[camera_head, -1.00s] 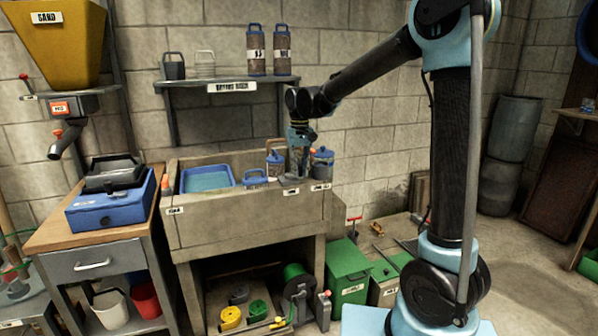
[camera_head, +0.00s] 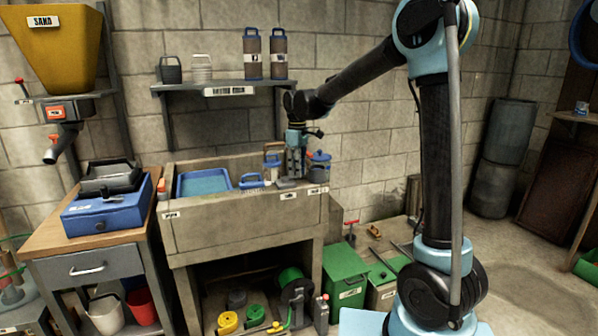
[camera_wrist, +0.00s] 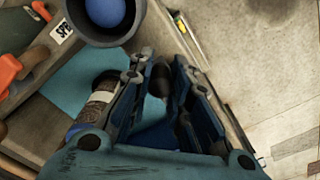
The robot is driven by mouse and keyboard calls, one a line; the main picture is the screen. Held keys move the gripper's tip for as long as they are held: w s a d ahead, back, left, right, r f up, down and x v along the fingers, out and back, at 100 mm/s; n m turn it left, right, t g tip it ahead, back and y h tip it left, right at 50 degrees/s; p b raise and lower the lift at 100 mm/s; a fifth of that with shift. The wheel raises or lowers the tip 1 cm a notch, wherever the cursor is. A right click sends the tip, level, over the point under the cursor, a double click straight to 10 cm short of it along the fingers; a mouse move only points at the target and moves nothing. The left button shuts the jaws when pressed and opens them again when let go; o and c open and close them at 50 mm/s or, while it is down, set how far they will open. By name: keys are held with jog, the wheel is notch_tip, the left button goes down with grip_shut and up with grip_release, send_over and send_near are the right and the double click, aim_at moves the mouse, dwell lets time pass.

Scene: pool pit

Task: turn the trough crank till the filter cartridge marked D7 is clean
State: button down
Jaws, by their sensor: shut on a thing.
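My gripper (camera_head: 295,172) is over the right end of the stone trough (camera_head: 245,217), fingers pointing down. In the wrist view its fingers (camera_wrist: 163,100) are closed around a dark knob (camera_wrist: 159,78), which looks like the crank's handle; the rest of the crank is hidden. A brownish-white cylinder with a blue end (camera_wrist: 100,98), seemingly a filter cartridge, shows left of the fingers in the wrist view. In the head view a blue-topped, tan cylinder (camera_head: 272,160) stands just left of my gripper. I cannot read D7 on either.
A blue basin (camera_head: 204,184) is at the trough's left. A blue lidded can (camera_head: 319,166) stands close right of my gripper. Two brown cartridges with blue handles (camera_head: 252,55) stand on the wall shelf (camera_head: 225,84). Green bins (camera_head: 346,275) stand on the floor to the right.

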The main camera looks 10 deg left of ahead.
jog(key=shift+w+n, duration=0.2)
jog(key=shift+n, duration=0.1)
dwell(0.4)
jog(key=c, duration=1.4)
grip_release()
jog(key=shift+c, duration=0.2)
jog(key=shift+r, duration=0.1)
notch_tip(320, 180, up, 12)
